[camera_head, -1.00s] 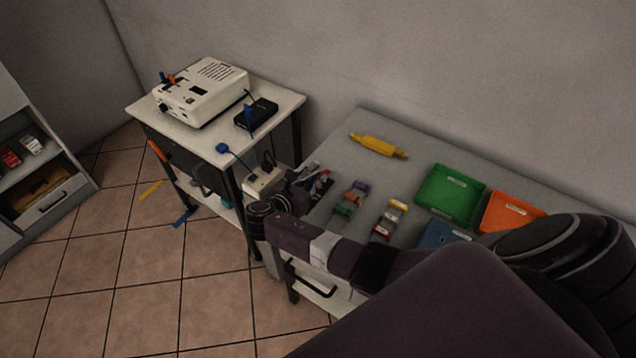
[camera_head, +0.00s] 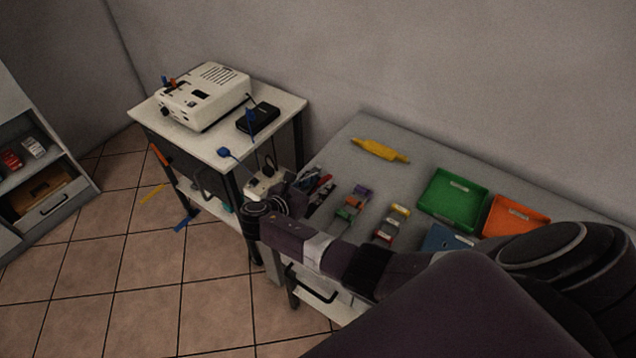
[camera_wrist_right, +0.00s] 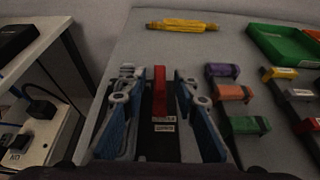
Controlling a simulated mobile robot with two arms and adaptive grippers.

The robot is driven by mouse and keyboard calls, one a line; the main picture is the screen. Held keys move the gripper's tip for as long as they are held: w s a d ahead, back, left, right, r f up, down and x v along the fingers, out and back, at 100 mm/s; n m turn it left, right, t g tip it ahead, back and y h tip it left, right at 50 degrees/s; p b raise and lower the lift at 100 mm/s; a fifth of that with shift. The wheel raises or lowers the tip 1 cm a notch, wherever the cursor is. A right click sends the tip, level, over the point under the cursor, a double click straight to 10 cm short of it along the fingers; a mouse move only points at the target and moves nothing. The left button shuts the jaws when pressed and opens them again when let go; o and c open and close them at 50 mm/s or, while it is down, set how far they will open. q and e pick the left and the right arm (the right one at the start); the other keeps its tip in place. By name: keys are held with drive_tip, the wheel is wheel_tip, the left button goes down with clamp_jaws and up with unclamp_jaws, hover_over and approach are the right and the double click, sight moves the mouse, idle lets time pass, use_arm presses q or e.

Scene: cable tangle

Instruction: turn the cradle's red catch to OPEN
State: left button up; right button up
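The red catch (camera_wrist_right: 160,91) is a narrow upright-looking red bar in the right wrist view. It sits on a dark cradle (camera_wrist_right: 160,148) with small white labels whose text is too small to read surely. My right gripper (camera_wrist_right: 161,92) is open, with one finger on each side of the red catch and visible gaps to it. My left gripper is not in view.
Coloured clips (camera_wrist_right: 230,92) lie close to the right of the cradle. A yellow roll (camera_head: 380,150) and green (camera_head: 452,200) and orange (camera_head: 514,217) trays are farther off.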

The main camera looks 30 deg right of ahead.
drive_tip(key=shift+a, duration=0.15)
drive_tip(key=v, duration=1.1)
drive_tip(key=shift+s+a+r, duration=0.15)
drive_tip(key=shift+a+r, duration=0.05)
drive_tip(key=shift+a, duration=0.1)
